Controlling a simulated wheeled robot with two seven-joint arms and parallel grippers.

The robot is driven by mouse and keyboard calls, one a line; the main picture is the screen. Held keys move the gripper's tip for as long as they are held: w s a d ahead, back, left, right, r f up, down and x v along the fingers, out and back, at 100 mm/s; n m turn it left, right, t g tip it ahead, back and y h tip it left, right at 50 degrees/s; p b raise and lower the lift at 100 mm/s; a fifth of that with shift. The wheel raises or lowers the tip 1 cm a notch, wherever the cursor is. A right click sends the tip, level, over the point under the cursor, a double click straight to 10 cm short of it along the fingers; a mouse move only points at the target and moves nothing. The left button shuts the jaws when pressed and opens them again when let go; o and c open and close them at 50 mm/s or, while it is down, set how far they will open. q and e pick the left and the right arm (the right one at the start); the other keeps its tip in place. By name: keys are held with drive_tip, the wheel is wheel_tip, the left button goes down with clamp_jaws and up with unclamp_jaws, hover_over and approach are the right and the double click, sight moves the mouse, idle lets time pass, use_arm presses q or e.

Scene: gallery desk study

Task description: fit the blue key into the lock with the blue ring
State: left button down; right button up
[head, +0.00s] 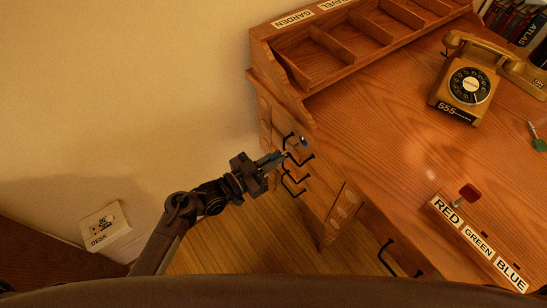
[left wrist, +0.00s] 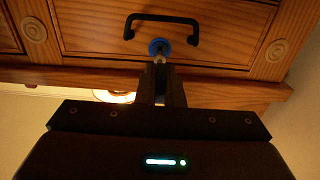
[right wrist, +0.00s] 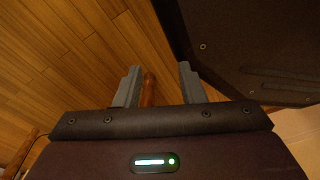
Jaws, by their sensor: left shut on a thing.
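My left gripper (head: 282,155) is in front of the desk's left drawers and is shut on the blue key, whose bow is mostly hidden between the fingers. In the left wrist view the key's pale metal shaft (left wrist: 165,50) sticks out ahead of the fingertips. It overlaps the lock with the blue ring (left wrist: 156,45), on the drawer front just below a black handle. I cannot tell whether the key tip is inside the lock or just before it. My right gripper (right wrist: 158,82) is open and empty, with wooden floor behind it.
A red key (head: 468,193) stands in the rack (head: 478,240) labelled RED, GREEN, BLUE. A green key (head: 539,143) lies on the desk's right side. A telephone (head: 468,85) stands at the back. Black drawer handles (head: 292,187) jut out near my left gripper.

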sight(284, 152)
drive_tip(key=shift+d, duration=0.15)
use_arm(q)
drive_tip(key=shift+w+d, duration=0.1)
drive_tip(key=shift+d, duration=0.1)
use_arm(e)
drive_tip(key=shift+d, duration=0.45)
use_arm(q)
drive_tip(key=shift+w+d, duration=0.15)
drive_tip(key=shift+d, duration=0.05)
use_arm(e)
drive_tip(key=shift+f, duration=0.1)
use_arm(q)
drive_tip(key=shift+d, duration=0.1)
use_arm(e)
drive_tip(key=shift+a, duration=0.15)
use_arm(q)
drive_tip(key=shift+w+d+b, duration=0.3)
drive_tip(key=shift+b, duration=0.05)
use_arm(e)
drive_tip(key=shift+a+f, duration=0.15)
drive_tip(key=shift+a, duration=0.35)
use_arm(q)
drive_tip(key=shift+w+d, duration=0.15)
drive_tip(key=shift+d, duration=0.1)
use_arm(e)
drive_tip(key=shift+d+f, duration=0.1)
